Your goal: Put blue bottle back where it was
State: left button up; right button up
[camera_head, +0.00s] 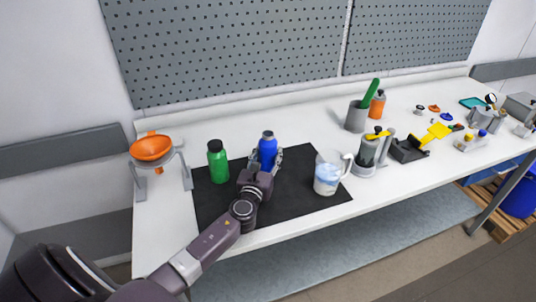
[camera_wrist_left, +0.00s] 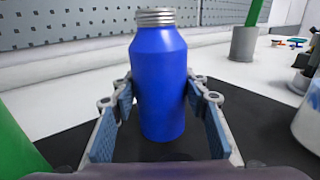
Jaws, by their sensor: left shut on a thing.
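The blue bottle (camera_head: 268,146) is upright over the back middle of the black mat (camera_head: 300,165). It has a bare silver screw neck, which shows in the left wrist view (camera_wrist_left: 160,75). My left gripper (camera_head: 266,160) is shut on the bottle's body, with one blue-padded finger on each side. I cannot tell whether the bottle's base touches the mat. My right gripper is not in view.
A green bottle (camera_head: 218,163) stands just left on the mat. An orange funnel (camera_head: 151,147) sits on a stand at the left. A grey cup (camera_head: 356,116) and several tools fill the table's right.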

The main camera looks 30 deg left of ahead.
pick_arm(q)
jog(key=shift+f, duration=0.15)
jog(key=o, duration=1.4)
jog(key=shift+s+d, duration=0.1)
jog(key=shift+s, duration=0.1)
jog(key=v, duration=0.7)
jog(key=b+v, duration=0.1)
jog(key=v, duration=0.3)
jog(key=shift+s+d+r, duration=0.1)
jog(key=shift+s+r, duration=0.2)
jog(key=shift+r, duration=0.1)
